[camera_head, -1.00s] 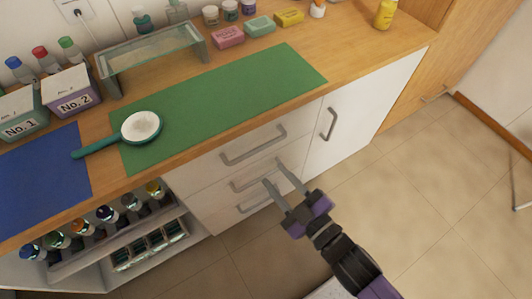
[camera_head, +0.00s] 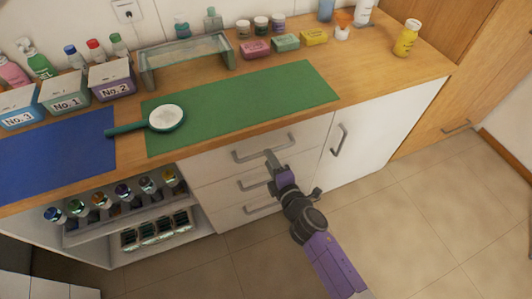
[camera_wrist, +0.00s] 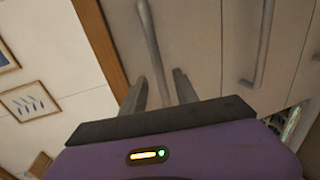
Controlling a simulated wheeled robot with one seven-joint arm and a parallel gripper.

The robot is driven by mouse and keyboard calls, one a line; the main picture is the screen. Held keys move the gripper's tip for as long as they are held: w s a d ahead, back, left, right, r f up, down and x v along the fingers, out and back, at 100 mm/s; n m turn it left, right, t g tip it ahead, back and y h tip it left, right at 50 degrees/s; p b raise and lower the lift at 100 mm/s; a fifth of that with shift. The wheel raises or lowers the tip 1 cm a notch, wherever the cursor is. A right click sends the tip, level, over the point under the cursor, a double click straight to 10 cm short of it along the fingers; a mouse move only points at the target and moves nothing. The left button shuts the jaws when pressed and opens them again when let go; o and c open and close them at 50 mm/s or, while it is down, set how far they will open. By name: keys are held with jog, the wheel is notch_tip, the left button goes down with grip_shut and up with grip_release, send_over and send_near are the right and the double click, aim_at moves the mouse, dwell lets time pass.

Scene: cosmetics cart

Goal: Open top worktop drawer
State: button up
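The top worktop drawer (camera_head: 215,165) is a white front under the counter edge and looks shut. Its grey bar handle (camera_head: 262,148) also shows in the wrist view (camera_wrist: 153,45), running toward the gap between my fingers. My gripper (camera_head: 271,160) is at the top handle, rolled so that its fingers overlap in the head view. In the wrist view my gripper (camera_wrist: 160,88) has its two fingers apart, one on each side of the handle's line. I cannot tell whether they touch the handle. Nothing appears gripped.
Lower drawers with handles (camera_head: 255,183) sit below, and a white cupboard door (camera_head: 365,130) is at right. An open shelf (camera_head: 150,220) with bottles is at left. The worktop holds a green mat (camera_head: 290,90), a hand mirror (camera_head: 166,118) and bins. The floor in front is clear.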

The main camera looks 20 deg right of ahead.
jog(key=shift+x, duration=2.15)
grip_shut()
